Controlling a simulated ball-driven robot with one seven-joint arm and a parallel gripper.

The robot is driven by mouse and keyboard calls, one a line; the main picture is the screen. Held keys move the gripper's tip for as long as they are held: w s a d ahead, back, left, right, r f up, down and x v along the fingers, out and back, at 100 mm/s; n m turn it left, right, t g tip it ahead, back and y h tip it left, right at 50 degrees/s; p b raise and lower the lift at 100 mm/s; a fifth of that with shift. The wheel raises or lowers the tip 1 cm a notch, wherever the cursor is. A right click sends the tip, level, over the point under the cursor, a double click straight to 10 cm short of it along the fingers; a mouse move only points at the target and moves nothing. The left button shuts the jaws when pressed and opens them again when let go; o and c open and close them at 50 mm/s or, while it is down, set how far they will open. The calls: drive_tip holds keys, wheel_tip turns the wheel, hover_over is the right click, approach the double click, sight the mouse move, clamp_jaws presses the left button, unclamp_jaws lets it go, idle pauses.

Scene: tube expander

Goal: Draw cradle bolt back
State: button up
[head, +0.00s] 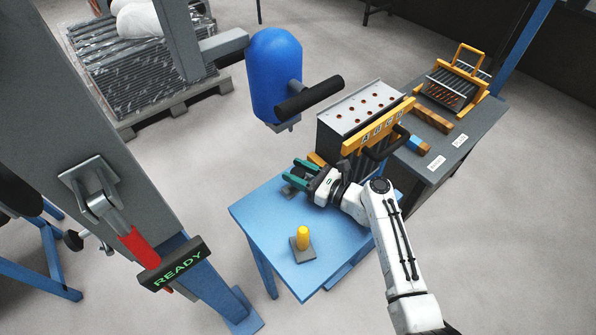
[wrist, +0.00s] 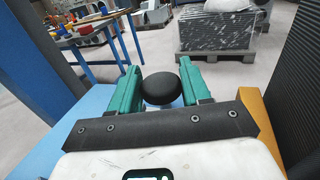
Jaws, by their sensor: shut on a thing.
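My gripper (head: 291,172) reaches over the back part of the blue table (head: 268,215), beside the cradle's near end. In the wrist view its two green fingers (wrist: 160,76) stand on either side of a round black knob (wrist: 161,91), and they are shut on it. The knob appears to be the bolt's handle; its shaft is hidden. In the head view the fingers hide the knob.
A blue cylinder with a black handle (head: 308,95) hangs above and behind my gripper. A yellow peg (head: 302,238) stands on a grey plate at the table's front. A post with a red lever and READY sign (head: 176,264) stands left. A grey bench (head: 456,125) holds a rack at right.

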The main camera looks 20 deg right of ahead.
clamp_jaws()
drive_tip(key=shift+s+a+r+p, duration=0.1)
drive_tip(key=shift+s+a+p, duration=0.15)
drive_tip(key=shift+a, duration=0.3)
drive_tip(key=shift+s+a+p, duration=0.1)
drive_tip(key=shift+a+p, duration=0.25)
drive_tip(key=shift+a, duration=0.25)
drive_tip(key=o, duration=0.9)
unclamp_jaws()
drive_tip(key=shift+a, duration=0.1)
drive_tip(key=shift+c, duration=0.2)
drive_tip(key=shift+s, duration=0.1)
drive_tip(key=b+v, duration=0.1)
drive_tip(key=v, duration=0.9)
drive_tip(key=shift+s+d, duration=0.25)
drive_tip(key=shift+d, duration=0.05)
